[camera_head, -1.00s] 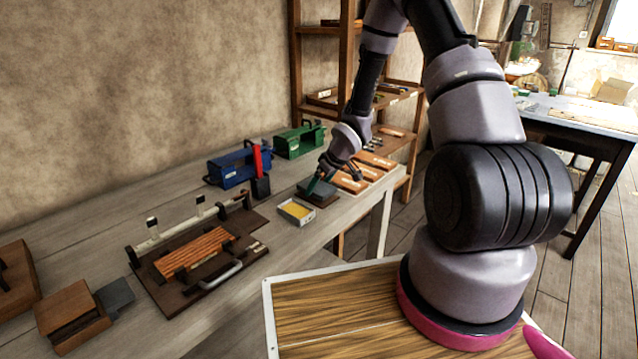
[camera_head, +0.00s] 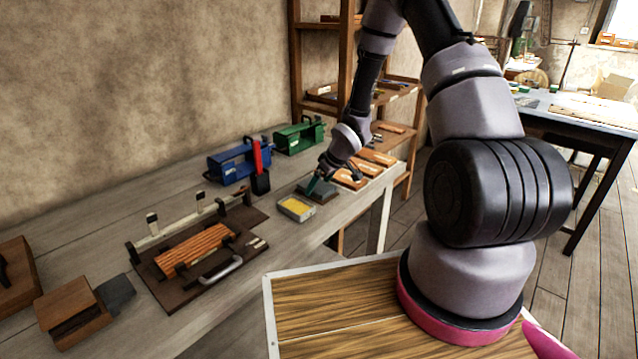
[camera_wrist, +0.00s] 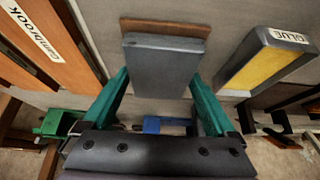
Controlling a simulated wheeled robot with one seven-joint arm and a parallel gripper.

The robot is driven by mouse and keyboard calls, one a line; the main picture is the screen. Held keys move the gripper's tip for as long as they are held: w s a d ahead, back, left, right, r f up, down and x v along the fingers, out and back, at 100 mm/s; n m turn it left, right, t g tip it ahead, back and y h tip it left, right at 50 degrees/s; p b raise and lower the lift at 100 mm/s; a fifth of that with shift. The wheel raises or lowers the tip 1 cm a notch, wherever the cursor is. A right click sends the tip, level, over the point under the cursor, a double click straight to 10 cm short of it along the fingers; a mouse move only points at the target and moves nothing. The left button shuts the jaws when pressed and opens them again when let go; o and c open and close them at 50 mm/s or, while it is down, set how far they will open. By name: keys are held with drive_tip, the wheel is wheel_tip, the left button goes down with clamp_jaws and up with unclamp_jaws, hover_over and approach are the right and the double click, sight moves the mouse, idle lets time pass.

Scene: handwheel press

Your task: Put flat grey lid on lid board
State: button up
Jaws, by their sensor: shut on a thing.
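The flat grey lid (camera_wrist: 163,68) is between the teal fingers of my gripper (camera_wrist: 162,92) in the wrist view. My gripper is shut on its two sides. The brown lid board (camera_wrist: 165,26) shows as a strip past the lid's far edge; the lid covers the rest of it. I cannot tell whether the lid touches the board or hangs just above it. In the head view the grey lid (camera_head: 322,192) is near the bench's right end, with my gripper (camera_head: 314,184) at it; the board is hard to make out there.
A glue tray (camera_head: 296,208) with a yellow pad stands close beside the lid. Labelled wooden boxes (camera_head: 352,178) are on the other side. Blue (camera_head: 232,165) and green (camera_head: 298,137) metal devices stand behind. A press fixture (camera_head: 200,255) lies to the left.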

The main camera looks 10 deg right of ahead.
idle(0.3)
drive_tip(key=o, duration=1.1)
drive_tip(key=shift+c, duration=0.2)
drive_tip(key=shift+r, duration=0.1)
drive_tip(key=shift+r, duration=3.4)
